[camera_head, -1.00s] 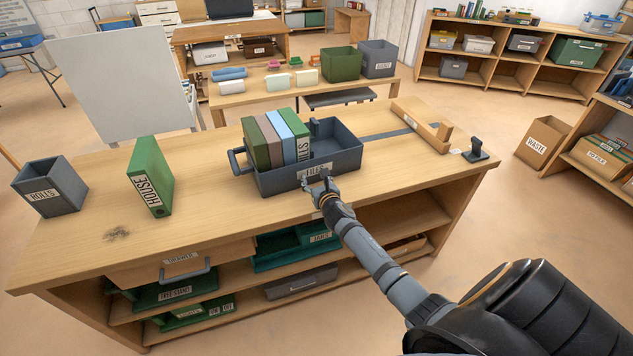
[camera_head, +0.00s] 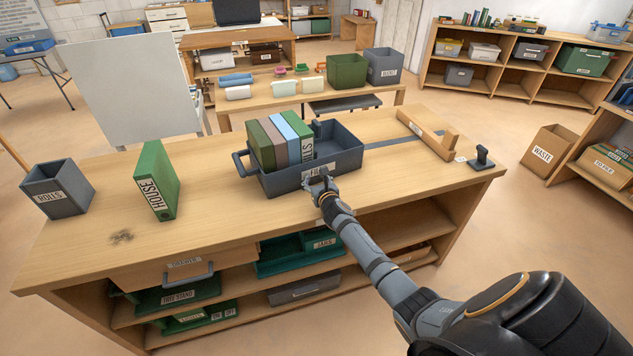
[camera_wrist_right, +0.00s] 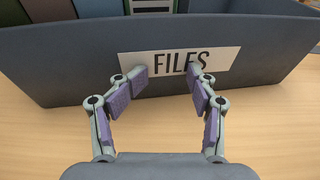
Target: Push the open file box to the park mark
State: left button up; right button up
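The open file box (camera_head: 345,163) is a dark grey tray with a side handle and a FILES label on its near wall. It stands upright on the wooden workbench, with several binders (camera_head: 283,140) in its left part and its right part empty. A dark grey strip (camera_head: 395,137) runs along the bench from the box toward a wooden piece at right; I cannot tell whether it is the park mark. My right gripper (camera_head: 318,184) is at the box's near wall. In the right wrist view its fingers (camera_wrist_right: 169,88) are apart before the label, with nothing between; contact is unclear.
A wooden long piece (camera_head: 425,133) and a small dark stand (camera_head: 482,157) are at the bench's right end. A green HOUSE binder (camera_head: 157,183) and a grey ROLLS bin (camera_head: 57,188) stand at left. The bench between the HOUSE binder and box is clear.

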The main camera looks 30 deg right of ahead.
aim_at(311, 174)
jog(key=shift+r+x, duration=0.15)
jog(key=shift+x, duration=0.7)
jog(key=shift+r+x, duration=0.2)
jog(key=shift+x, duration=0.6)
jog(key=shift+w+a, duration=0.15)
jog(key=shift+a, duration=0.05)
jog(key=shift+a+r+b+x, duration=0.1)
jog(key=shift+r+b+x, duration=0.1)
jog(key=shift+b+x, duration=0.55)
jog(key=shift+a+r+b+x, duration=0.1)
jog(key=shift+r+b+x, duration=0.2)
jog(key=shift+x, duration=0.85)
jog(key=shift+a+r+b+x, duration=0.1)
jog(key=shift+b+x, duration=0.5)
jog(key=shift+x, duration=0.4)
jog(key=shift+w, duration=0.2)
